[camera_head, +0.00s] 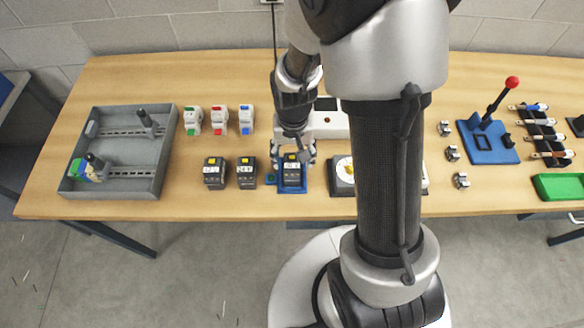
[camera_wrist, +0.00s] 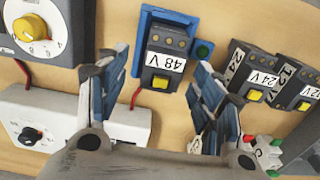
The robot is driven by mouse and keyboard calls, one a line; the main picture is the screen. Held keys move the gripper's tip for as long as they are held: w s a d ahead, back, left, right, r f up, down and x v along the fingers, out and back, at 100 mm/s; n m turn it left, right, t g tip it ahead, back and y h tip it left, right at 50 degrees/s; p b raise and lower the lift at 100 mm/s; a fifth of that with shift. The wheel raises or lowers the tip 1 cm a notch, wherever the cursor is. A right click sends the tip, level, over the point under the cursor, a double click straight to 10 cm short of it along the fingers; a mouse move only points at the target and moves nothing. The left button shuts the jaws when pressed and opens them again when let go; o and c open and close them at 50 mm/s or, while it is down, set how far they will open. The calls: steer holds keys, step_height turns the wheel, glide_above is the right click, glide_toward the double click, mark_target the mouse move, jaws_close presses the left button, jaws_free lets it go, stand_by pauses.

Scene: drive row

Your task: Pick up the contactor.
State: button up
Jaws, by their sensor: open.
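The dark contactor labelled 48 V (camera_head: 292,174) has a yellow button and sits in a blue holder (camera_head: 283,189) near the table's front edge. It also shows in the wrist view (camera_wrist: 166,62), upside down, with its label and yellow button facing the camera. My gripper (camera_head: 292,161) is over it, pointing down. In the wrist view my gripper (camera_wrist: 158,82) is open, with one blue-grey finger on each side of the contactor's lower end. I cannot tell whether the fingers touch it. Two similar dark units, 24 V (camera_head: 246,172) and 12 V (camera_head: 214,173), stand to its left.
Three white modules (camera_head: 219,120) stand behind the dark units. A grey tray (camera_head: 165,150) lies at the left. A dial unit (camera_head: 340,187) stands close right of the blue holder. A white box (camera_head: 330,130) is behind, partly hidden by my arm. Bare table lies between tray and units.

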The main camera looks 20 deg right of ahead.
mark_target(292, 161)
step_height(292, 161, down, 4)
steer(key=shift+a+f+b, duration=0.15)
steer(key=shift+f+b, duration=0.05)
steer(key=shift+b, duration=0.6)
steer(key=shift+r, duration=0.1)
steer(key=c, duration=1.4)
steer(key=shift+r, duration=0.1)
